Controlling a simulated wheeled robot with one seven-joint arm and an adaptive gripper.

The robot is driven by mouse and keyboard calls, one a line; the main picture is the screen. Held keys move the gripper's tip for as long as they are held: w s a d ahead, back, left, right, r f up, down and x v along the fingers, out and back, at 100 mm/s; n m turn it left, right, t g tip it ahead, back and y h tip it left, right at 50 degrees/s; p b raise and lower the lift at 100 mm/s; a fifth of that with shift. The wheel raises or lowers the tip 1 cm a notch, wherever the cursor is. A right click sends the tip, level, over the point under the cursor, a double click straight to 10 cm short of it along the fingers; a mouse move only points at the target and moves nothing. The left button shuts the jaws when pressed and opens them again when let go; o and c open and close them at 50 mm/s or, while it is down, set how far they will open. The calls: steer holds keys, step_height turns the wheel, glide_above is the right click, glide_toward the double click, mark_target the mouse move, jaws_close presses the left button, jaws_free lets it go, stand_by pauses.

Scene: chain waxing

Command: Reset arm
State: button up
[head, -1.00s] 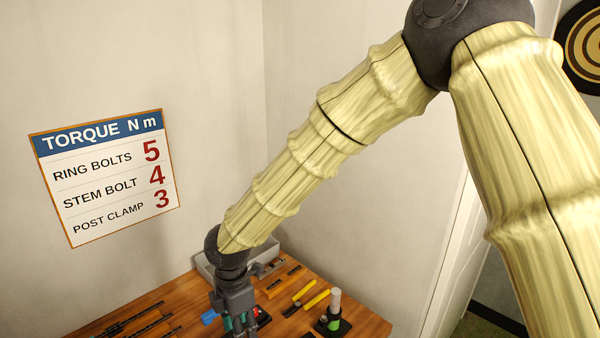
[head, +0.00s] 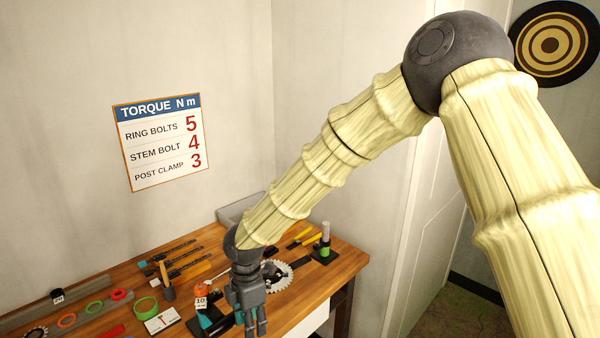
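My arm reaches from the right edge down to the left over a wooden workbench (head: 345,268). My gripper (head: 252,328) hangs fingers-down at its end, over the front part of the bench. Its fingers look a little apart, with no object seen between them. Whether the fingertips touch anything is hard to tell at this size.
Beside my gripper are an orange-topped item (head: 201,291), a chainring (head: 283,277) and a green ring (head: 146,305). A post with a green band (head: 325,243) stands at right. A grey tray (head: 240,208) is at the back. A torque sign (head: 160,142) hangs on the wall.

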steer(key=s+d+f+m+y+b, duration=0.1)
steer(key=s+d+f+m, duration=0.35)
steer(key=f, duration=0.35)
steer(key=s+d+f+m+g+y+b, duration=0.1)
steer(key=s+d+f+m+b, duration=0.1)
steer(key=s+d+f+m, duration=0.5)
steer(key=s+d+f+m+y+b, duration=0.1)
steer(key=s+f, duration=0.3)
steer(key=f, duration=0.6)
steer(key=s+d+f+m+h+b, duration=0.1)
steer(key=s+d+f+m, duration=0.3)
steer(key=s+d, duration=0.2)
steer(key=s+d+f+m+t+h+b, duration=0.1)
steer(key=s+d+f+m, duration=0.3)
steer(key=s+d, duration=0.2)
steer(key=s+d+f+m+h+b, duration=0.1)
steer(key=s+d+f+m, duration=0.3)
steer(key=d, duration=0.6)
steer(key=s, duration=0.2)
steer(key=shift+s+f+t+b, duration=0.3)
steer(key=shift+b, duration=0.05)
steer(key=shift+m, duration=0.25)
